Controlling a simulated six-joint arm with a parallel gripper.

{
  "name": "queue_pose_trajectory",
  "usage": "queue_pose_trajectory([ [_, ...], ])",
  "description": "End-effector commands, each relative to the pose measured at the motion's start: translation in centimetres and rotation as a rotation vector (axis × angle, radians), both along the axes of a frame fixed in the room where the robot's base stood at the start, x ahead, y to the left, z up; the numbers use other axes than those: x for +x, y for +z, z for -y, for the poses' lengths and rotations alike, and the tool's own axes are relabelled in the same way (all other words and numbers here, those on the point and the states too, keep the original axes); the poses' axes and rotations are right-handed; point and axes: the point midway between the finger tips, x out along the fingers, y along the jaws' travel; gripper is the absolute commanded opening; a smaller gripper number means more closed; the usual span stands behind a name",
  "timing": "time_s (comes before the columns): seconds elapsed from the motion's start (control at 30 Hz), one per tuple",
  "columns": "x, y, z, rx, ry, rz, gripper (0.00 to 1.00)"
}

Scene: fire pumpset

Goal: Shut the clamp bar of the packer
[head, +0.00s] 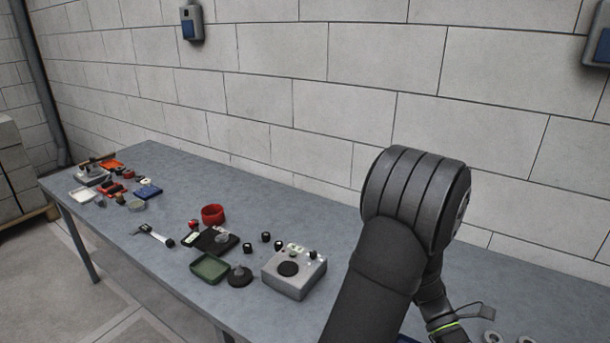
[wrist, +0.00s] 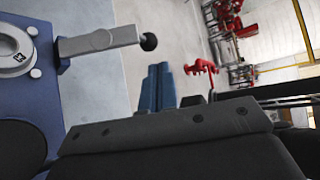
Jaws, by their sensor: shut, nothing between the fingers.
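In the wrist view a blue-bodied device (wrist: 45,75), which looks like the packer, stands at the left with a round pale grey part on it. A grey bar (wrist: 100,42) with a black ball knob (wrist: 148,42) reaches out from its side; I take this as the clamp bar. My gripper (wrist: 158,72) shows as two blue fingers held together, empty. Its tips are apart from the knob, below and slightly right of it in the picture. In the head view my arm hides most of this area, and the gripper's fingers are not seen there.
The long grey table (head: 165,190) carries a grey box with a black disc (head: 293,272), a green tray (head: 210,268), a red ring (head: 213,214) and several small parts. A block wall (head: 300,70) stands behind. Red pipework (wrist: 228,25) shows far off in the wrist view.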

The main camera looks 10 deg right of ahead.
Motion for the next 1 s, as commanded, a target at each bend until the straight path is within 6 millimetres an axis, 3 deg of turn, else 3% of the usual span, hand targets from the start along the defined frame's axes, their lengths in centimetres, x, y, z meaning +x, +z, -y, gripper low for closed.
queue_pose_trajectory([
  [0.13, -2.6, -0.8, 0.1, 0.001, -0.003, 0.0, 0.0],
  [0.3, -1.6, 0.2, 2.5, -0.002, -0.001, 0.001, 0.0],
  [0.5, -1.4, 0.7, 3.5, 0.0, -0.001, -0.001, 0.0],
  [1.0, -1.5, 0.4, 2.7, 0.002, 0.001, 0.0, 0.0],
])
